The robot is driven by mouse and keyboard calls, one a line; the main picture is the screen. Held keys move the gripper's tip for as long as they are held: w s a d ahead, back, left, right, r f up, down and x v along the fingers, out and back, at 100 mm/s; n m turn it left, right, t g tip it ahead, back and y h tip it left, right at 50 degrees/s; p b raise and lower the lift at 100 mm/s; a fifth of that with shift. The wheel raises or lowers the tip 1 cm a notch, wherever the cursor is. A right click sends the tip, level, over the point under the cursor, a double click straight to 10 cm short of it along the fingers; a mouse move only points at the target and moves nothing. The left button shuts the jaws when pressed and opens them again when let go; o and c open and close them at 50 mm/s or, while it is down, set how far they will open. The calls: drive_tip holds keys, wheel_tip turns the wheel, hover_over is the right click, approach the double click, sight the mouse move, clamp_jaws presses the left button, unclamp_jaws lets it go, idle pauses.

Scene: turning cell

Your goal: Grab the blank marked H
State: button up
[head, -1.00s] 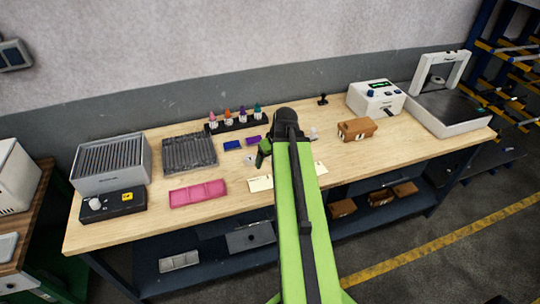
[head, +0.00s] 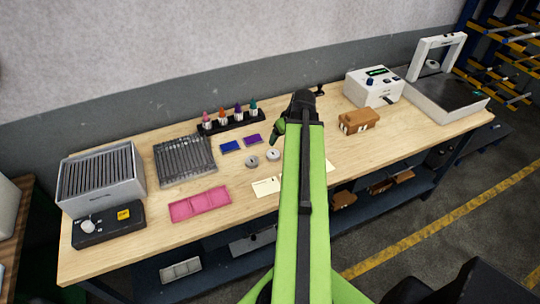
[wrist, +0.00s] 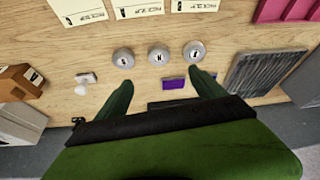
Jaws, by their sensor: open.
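Three round grey blanks lie in a row on the bench in the wrist view. The middle blank (wrist: 158,54) bears a mark that looks like H, though it is small. The left blank (wrist: 123,57) and right blank (wrist: 194,51) carry other marks that are hard to read. My gripper (wrist: 160,83) is open and empty, its fingers spread to either side of the middle blank's line and short of the row. In the head view two blanks show, one (head: 252,161) left of another (head: 273,154); my arm hides the third.
Cream cards (wrist: 138,7) lie beyond the blanks in the wrist view. A purple pad (wrist: 173,83) lies between the fingers in that picture. A pink tray (head: 200,204), slotted rack (head: 184,158), marker stand (head: 231,126) and brown block (head: 359,121) surround the area.

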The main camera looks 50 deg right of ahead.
drive_tip(key=b, duration=1)
hover_over(273, 153)
drive_tip(key=s+a, duration=0.1)
drive_tip(key=s, duration=0.2)
wheel_tip(273, 153, down, 11)
drive_tip(key=shift+a+r, duration=0.1)
drive_tip(key=shift+a, duration=0.05)
drive_tip(key=shift+w+f, duration=0.2)
drive_tip(key=shift+f, duration=0.05)
drive_tip(key=shift+r, duration=0.1)
drive_tip(key=b+x, duration=0.5)
drive_tip(key=shift+d, duration=0.3)
drive_tip(key=c, duration=1.6)
drive_tip(key=shift+r+p, duration=0.15)
drive_tip(key=shift+p, duration=0.15)
